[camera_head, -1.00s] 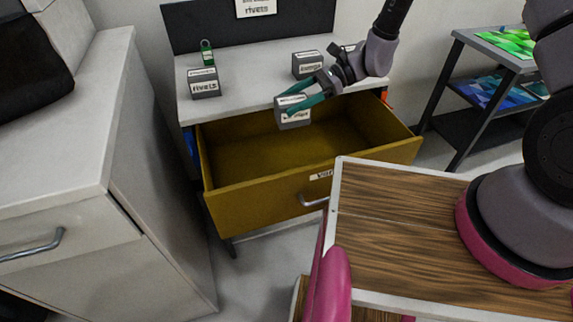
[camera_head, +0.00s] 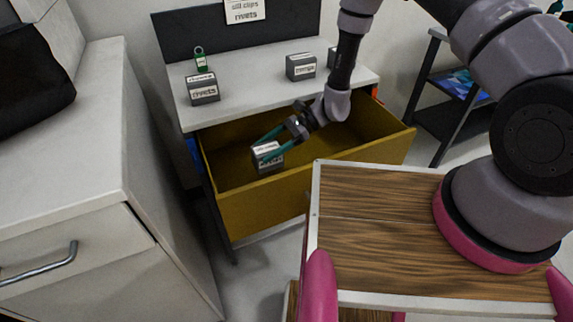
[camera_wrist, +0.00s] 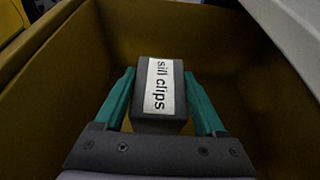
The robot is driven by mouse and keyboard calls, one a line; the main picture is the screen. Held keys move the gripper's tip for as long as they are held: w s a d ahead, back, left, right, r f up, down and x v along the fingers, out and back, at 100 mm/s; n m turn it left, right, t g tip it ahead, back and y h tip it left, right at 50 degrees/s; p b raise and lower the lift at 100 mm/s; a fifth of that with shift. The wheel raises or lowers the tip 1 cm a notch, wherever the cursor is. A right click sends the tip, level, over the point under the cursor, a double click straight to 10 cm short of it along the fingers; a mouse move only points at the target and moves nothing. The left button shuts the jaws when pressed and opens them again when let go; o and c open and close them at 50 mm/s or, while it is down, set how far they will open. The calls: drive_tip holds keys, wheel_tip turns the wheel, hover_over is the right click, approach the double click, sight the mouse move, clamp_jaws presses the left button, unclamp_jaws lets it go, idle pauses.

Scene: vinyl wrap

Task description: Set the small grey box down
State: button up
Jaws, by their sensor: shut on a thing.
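The small grey box (camera_head: 266,157) has a white label. In the wrist view the box (camera_wrist: 159,92) reads "sill clips". My gripper (camera_head: 270,152) is shut on it, with one teal finger on each side. In the wrist view, my gripper (camera_wrist: 160,100) and the box are inside the open yellow drawer (camera_wrist: 60,70), between its walls. In the head view the drawer (camera_head: 280,205) is pulled out below the grey worktop. I cannot tell whether the box touches the drawer floor.
A grey cabinet (camera_head: 90,140) is at left. The drawer holds no other visible thing.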

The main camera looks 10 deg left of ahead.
sight(270, 169)
wheel_tip(270, 169, down, 10)
drive_tip(key=shift+r, duration=0.25)
drive_tip(key=shift+f, duration=0.1)
drive_tip(key=o, duration=1.5)
drive_tip(key=shift+w+d+r, duration=0.2)
drive_tip(key=v, duration=1.1)
drive_tip(key=shift+d+r, duration=0.15)
drive_tip(key=shift+d, duration=0.05)
